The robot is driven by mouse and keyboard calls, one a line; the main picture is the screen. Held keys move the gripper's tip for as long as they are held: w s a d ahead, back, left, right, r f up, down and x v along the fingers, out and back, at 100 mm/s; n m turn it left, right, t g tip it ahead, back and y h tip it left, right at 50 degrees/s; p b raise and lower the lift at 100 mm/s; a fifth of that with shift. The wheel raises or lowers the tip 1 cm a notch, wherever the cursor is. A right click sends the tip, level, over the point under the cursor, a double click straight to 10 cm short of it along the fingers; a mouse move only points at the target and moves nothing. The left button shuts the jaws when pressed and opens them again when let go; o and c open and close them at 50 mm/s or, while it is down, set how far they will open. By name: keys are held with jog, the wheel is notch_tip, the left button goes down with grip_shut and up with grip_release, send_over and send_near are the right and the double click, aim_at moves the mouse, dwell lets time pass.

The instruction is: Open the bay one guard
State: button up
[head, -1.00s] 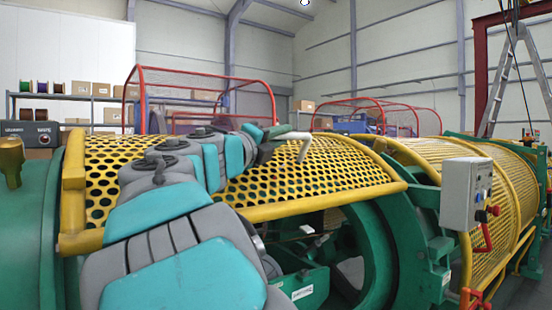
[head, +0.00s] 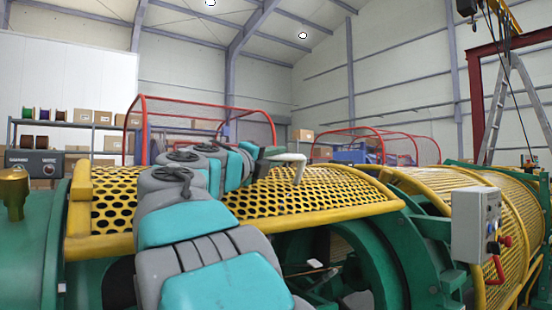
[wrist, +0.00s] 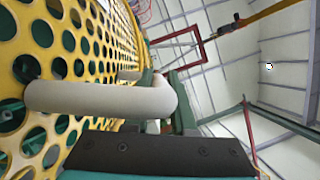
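The bay one guard, a yellow perforated curved cover (head: 330,190), spans the near bay. It is partly raised, with an open gap below its front bar. A pale tubular handle (head: 288,157) stands on its upper face and bends at its right end. My gripper (head: 263,156) is at the left end of this handle. In the wrist view the handle (wrist: 95,98) crosses close in front of the dark edge of my gripper (wrist: 155,150), with the guard's holes (wrist: 60,40) behind it. The fingers are mostly hidden, so whether they close round the handle does not show.
A grey control box (head: 477,225) with a red knob stands to the right. Another yellow guard (head: 485,200) lies behind it. Red-framed mesh covers (head: 205,115) stand behind the machine. A ladder (head: 505,110) is at the back right. Green machine frame (head: 390,260) lies below.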

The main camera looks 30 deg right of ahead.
jog(key=o, duration=0.4)
jog(key=shift+a, duration=0.1)
jog(key=shift+v, duration=3.85)
